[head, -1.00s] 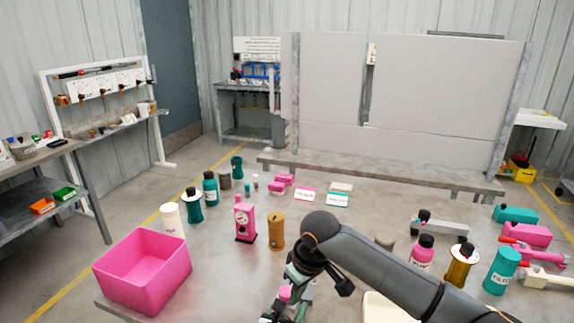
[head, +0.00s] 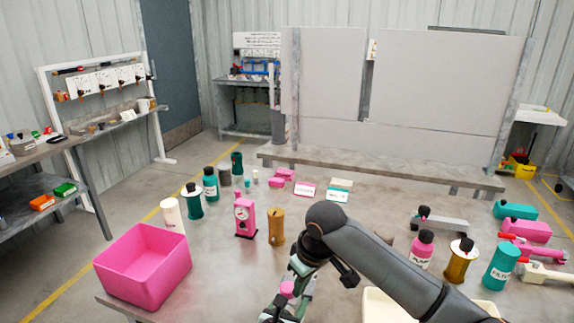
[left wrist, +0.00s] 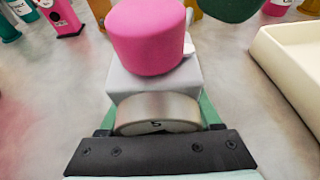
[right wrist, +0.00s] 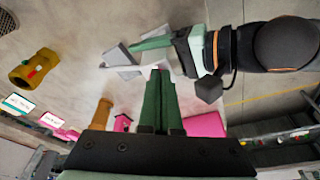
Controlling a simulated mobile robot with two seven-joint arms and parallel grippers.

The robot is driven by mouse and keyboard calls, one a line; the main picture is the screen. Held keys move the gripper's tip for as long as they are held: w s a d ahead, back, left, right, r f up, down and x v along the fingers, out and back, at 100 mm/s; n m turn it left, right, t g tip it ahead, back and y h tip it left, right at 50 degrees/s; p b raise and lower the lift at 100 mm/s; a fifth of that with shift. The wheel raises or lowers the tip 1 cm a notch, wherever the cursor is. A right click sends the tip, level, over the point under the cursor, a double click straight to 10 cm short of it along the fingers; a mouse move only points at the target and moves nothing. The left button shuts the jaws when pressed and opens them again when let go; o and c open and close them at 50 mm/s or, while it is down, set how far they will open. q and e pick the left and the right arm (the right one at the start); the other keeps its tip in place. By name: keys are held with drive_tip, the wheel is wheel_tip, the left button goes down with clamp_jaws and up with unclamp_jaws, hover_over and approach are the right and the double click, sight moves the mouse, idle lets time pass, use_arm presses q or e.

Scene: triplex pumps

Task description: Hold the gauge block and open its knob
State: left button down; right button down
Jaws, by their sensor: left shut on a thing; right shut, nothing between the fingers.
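The gauge block is a grey block with a round gauge on its near side and a pink knob (left wrist: 150,38) on top in the left wrist view. My left gripper (left wrist: 158,128) is shut on the gauge block (left wrist: 150,86). The pink knob also shows in the head view (head: 287,289), low in the middle, partly surrounded by the grippers. My right gripper (right wrist: 160,78) is shut and empty, its green fingertips close to the held block in the right wrist view. I cannot tell whether they touch the knob. The block is mostly hidden in the head view.
A pink bin (head: 145,262) stands at the table's left end. A pink pump-like item (head: 245,215) and a brown cylinder (head: 277,227) stand just beyond the grippers. A cream tray (head: 385,305) lies to the right, under my right arm. Bottles and valves stand further right.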

use_arm(q)
drive_tip(key=shift+a, duration=0.1)
use_arm(e)
drive_tip(key=shift+r, duration=2.4)
use_arm(q)
unclamp_jaws()
